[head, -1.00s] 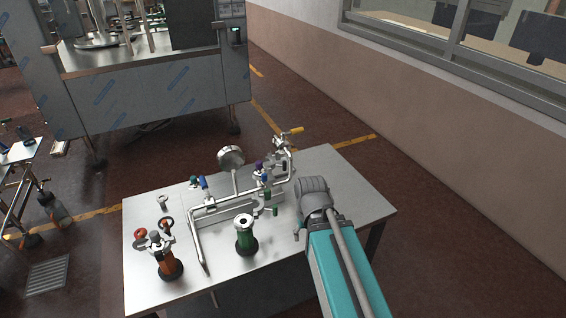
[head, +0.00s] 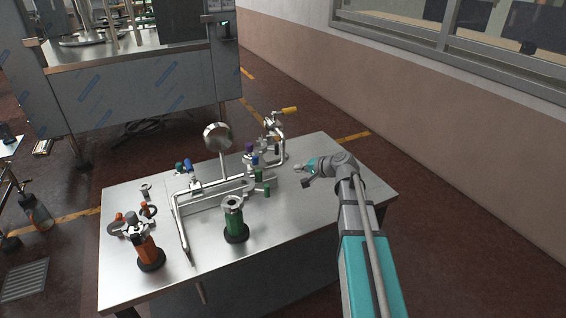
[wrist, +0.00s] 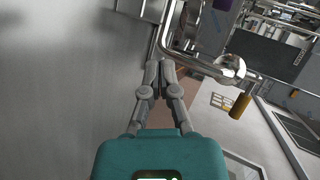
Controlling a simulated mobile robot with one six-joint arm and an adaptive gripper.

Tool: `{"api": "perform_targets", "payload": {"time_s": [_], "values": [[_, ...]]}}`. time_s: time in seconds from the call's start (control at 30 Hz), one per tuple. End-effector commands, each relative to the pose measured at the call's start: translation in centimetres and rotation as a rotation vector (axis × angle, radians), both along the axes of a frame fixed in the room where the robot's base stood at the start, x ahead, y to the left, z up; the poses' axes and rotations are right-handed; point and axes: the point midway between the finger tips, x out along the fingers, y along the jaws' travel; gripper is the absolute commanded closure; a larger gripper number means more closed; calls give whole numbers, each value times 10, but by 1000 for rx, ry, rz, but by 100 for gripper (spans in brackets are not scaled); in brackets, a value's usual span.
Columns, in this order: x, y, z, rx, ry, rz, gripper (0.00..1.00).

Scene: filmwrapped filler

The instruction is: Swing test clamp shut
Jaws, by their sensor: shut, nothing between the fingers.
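Which part is the test clamp I cannot tell for sure; small clamp-like fittings sit along the bent steel pipe (head: 185,207) on the table. Near its right end are small green, blue and purple knobs and a valve with a yellow handle (head: 289,110). My gripper (head: 303,174) is over the right half of the table, right of these fittings and apart from them. The yellow handle (wrist: 241,105) hangs at the right there.
A green cylindrical fitting (head: 233,220) stands at the table's middle front. An orange one (head: 147,250) stands at the left with loose rings and a ferrule behind it. A round gauge (head: 217,136) rises above the pipe. The steel table's (head: 290,225) front right is bare.

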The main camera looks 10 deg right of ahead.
Motion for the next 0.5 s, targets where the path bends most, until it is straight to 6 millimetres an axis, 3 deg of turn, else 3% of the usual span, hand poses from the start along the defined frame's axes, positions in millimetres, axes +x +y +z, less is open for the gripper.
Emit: {"api": "perform_targets", "payload": {"time_s": [0.03,0.2,0.5], "values": [[14,-13,-6,48,-20,-39,100],[34,-38,1,168,-67,-132,100],[39,-46,6,207,-82,-162,100]]}}
